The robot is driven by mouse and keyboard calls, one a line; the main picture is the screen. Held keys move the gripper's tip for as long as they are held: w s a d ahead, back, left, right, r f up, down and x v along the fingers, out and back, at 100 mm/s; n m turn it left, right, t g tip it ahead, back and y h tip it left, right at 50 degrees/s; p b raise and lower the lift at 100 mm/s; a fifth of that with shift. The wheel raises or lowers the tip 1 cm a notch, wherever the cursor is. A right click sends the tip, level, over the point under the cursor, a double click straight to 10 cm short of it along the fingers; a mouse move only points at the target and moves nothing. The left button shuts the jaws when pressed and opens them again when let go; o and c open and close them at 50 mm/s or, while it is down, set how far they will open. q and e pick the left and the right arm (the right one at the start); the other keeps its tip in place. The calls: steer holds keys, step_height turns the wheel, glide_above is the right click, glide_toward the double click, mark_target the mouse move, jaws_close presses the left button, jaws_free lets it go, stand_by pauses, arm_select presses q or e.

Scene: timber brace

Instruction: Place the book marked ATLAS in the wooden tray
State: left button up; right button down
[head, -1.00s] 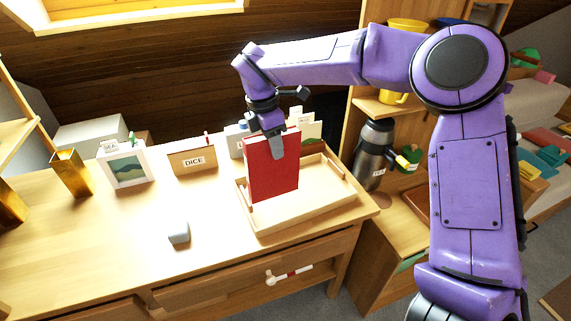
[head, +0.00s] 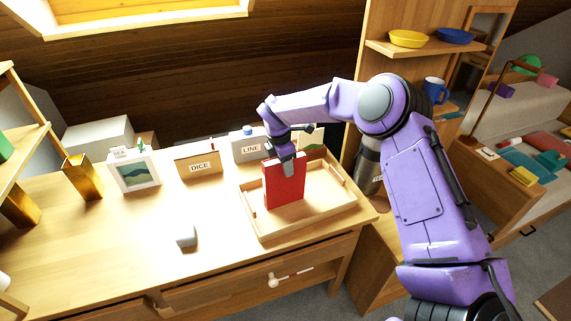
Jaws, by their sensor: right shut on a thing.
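A red book (head: 285,187) stands upright within the left part of the wooden tray (head: 331,214) on the desk. No ATLAS marking can be read on the side facing me. My right gripper (head: 288,161) is shut on the top edge of the book from above. The book's lower edge looks at or close to the tray floor; I cannot tell if it touches. My left gripper is not in view.
Behind the tray stand a box marked LINE (head: 248,147) and one marked DICE (head: 198,164). A picture frame (head: 134,173) and a gold vase (head: 82,177) stand left. A small grey block (head: 186,236) lies on the desk front. The desk middle is clear.

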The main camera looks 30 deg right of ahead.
steer(key=c, duration=0.7)
jaws_free()
steer(key=shift+f, duration=0.1)
steer(key=r, duration=0.3)
steer(key=a+r+b, duration=0.1)
steer(key=r, duration=0.3)
steer(key=r+b, duration=0.1)
steer(key=r, duration=0.3)
steer(key=shift+w+a+r, duration=0.15)
steer(key=shift+a, duration=0.25)
steer(key=shift+r, duration=0.45)
